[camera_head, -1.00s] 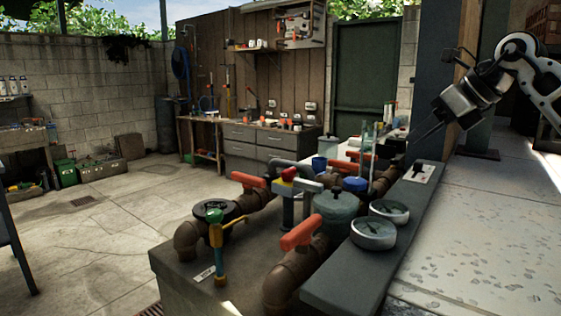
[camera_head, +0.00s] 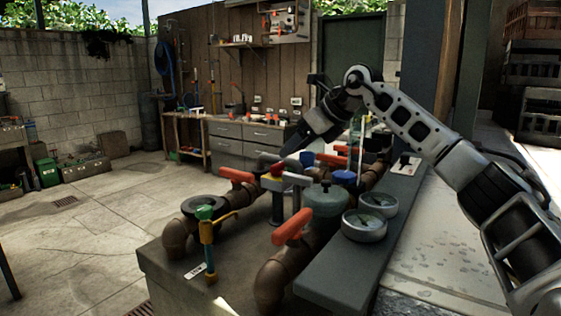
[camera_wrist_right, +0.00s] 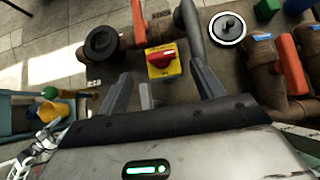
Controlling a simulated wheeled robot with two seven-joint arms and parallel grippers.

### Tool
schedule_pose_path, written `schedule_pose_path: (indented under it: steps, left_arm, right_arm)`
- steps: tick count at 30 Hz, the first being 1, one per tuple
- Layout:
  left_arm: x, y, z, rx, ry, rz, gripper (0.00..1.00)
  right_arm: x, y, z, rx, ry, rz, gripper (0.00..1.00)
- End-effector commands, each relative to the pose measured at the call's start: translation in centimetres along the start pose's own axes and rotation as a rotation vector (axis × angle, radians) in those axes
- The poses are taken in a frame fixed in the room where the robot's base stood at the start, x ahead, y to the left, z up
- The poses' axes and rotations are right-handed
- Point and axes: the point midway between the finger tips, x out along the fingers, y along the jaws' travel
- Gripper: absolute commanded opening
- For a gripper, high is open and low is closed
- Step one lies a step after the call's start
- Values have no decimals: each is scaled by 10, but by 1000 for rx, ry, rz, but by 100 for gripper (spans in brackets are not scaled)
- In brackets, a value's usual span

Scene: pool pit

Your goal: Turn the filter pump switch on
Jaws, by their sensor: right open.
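The filter pump switch (camera_head: 276,171) is a red knob on a yellow box, on a grey post among the brown pipes. It also shows in the right wrist view (camera_wrist_right: 162,61), with the knob lying roughly sideways across the yellow face. My right gripper (camera_head: 287,152) is open and empty, reaching in from the right over the pipework. In the wrist view its two fingers lie to either side of the switch, with the switch beyond the tips; I see no contact. My left gripper is not in view.
Brown pipes with orange-red valve handles (camera_head: 291,227) surround the switch. A grey-green domed vessel (camera_head: 325,199) and round gauges (camera_head: 365,225) stand to its right. Open floor lies left.

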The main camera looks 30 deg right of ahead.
Motion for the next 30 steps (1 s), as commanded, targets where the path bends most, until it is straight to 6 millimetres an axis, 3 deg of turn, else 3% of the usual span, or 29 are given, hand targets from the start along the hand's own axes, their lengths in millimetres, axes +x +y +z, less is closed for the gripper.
schedule_pose_path:
  steps: [3, 9, 22, 23, 27, 30]
  left_arm:
    - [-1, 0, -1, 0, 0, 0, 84]
    - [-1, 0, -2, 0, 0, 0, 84]
    - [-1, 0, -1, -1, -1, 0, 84]
    - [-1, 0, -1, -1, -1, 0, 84]
    - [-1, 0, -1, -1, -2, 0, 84]
    - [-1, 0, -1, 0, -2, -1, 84]
  right_arm:
    - [26, 1, 0, 1, 3, 2, 67]
    - [54, 0, 0, 0, 2, 0, 67]
    - [66, 0, -1, 0, 1, -1, 67]
    - [66, 0, -1, 0, 1, -1, 64]
    - [66, 0, 0, 0, 1, -1, 26]
    - [66, 0, 0, 0, 1, -1, 22]
